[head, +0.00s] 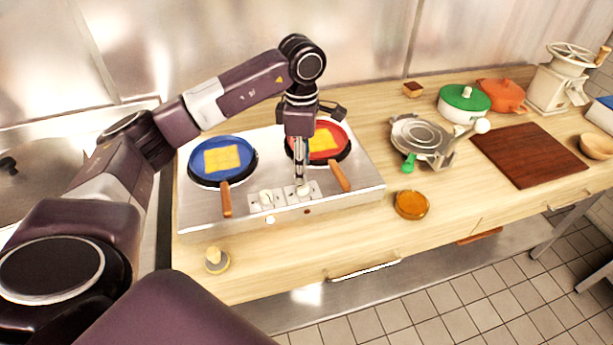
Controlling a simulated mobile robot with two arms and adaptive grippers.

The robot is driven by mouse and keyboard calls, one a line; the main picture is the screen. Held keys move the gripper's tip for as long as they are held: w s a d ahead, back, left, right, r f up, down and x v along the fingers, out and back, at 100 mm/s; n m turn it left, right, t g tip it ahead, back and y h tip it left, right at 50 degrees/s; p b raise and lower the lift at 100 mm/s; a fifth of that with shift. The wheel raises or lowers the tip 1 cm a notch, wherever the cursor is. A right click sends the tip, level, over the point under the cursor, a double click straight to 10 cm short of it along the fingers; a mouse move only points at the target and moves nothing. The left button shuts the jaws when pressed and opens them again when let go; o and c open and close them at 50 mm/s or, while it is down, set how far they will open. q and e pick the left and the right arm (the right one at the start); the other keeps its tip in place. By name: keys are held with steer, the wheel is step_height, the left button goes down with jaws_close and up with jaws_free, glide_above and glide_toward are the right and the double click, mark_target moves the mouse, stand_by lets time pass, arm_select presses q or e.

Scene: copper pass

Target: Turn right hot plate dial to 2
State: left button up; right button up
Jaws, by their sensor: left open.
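The hot plate (364,190) is a silver two-burner unit on the wooden counter. Its right dial (304,188) is a small pale knob on a marked panel at the front edge. The left dial (266,197) sits beside it. My left gripper (301,180) points straight down at the right dial, with its fingertips at or just above the knob. It is open; whether the fingers touch the knob cannot be told. The dial's setting is too small to read. My right gripper is not in view.
A blue pan (242,178) and a red pan (342,146) with yellow food stand on the burners, handles toward the front. A waffle iron (420,134), an amber dish (411,205), a green-lidded pot (464,99) and a brown board (529,155) stand to the right.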

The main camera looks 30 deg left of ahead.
mark_target(303, 189)
arm_select(q)
steer(key=f, duration=0.1)
steer(key=f+p, duration=0.1)
steer(key=shift+s+f, duration=0.3)
steer(key=shift+s, duration=0.05)
steer(key=shift+w+f+p, duration=0.2)
steer(key=shift+f+p, duration=0.15)
steer(key=shift+f, duration=0.9)
steer(key=shift+w+f, duration=0.1)
steer(key=shift+f, duration=0.45)
jaws_close()
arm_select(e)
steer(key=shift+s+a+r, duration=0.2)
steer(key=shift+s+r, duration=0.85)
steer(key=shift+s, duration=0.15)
